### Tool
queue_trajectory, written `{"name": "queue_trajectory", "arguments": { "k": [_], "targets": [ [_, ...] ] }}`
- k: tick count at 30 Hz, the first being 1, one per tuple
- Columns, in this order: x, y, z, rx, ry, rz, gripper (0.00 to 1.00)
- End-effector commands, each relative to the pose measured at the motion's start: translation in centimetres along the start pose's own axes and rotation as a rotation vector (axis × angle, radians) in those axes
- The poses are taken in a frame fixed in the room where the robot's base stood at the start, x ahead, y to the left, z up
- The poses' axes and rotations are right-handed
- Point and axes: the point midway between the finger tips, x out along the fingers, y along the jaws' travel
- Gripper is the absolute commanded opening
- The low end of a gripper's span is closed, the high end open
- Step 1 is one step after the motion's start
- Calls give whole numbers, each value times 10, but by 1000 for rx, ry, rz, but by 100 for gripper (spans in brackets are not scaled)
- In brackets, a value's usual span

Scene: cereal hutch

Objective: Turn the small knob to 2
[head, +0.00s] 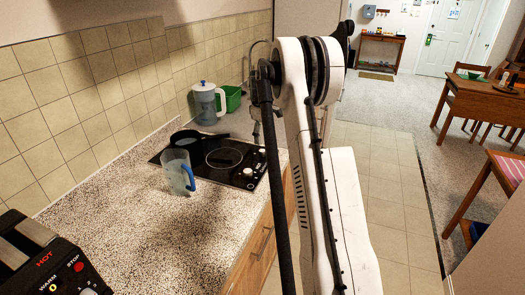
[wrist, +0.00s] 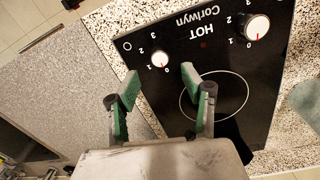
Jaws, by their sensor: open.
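The black cooktop (head: 213,174) is set into the speckled counter in the head view. In the wrist view its panel (wrist: 190,38) carries two white knobs. The small knob (wrist: 160,59) has printed numbers 0 to 3 around it, and its red mark appears to point towards the 0. The larger knob (wrist: 257,27) is to its right. My gripper (wrist: 159,76) is open and empty, with its green-padded fingers apart; the small knob appears between and just beyond the fingertips, with no visible contact. In the head view my arm hides the gripper.
A clear pitcher (head: 176,172) with a blue handle stands at the cooktop's near edge. A dark pan (head: 185,137) is at its back left. A lidded jug (head: 207,104) and a green bin (head: 233,98) stand behind. A black toaster (head: 48,262) is at front left.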

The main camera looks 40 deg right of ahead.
Motion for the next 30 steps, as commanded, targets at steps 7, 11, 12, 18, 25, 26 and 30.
{"name": "queue_trajectory", "arguments": {
  "k": [7, 11, 12, 18, 25, 26, 30],
  "targets": [
    [44, 0, 0, 0, 0, 0, 43],
    [60, 0, 0, 0, 0, 0, 43],
    [64, 0, 0, 0, 0, 0, 43],
    [73, 0, 0, 0, 0, 0, 43],
    [74, 0, 0, 0, 0, 0, 43],
    [74, 0, 0, 0, 0, 0, 42],
    [74, 0, 0, 0, 0, 0, 23]
  ]
}}
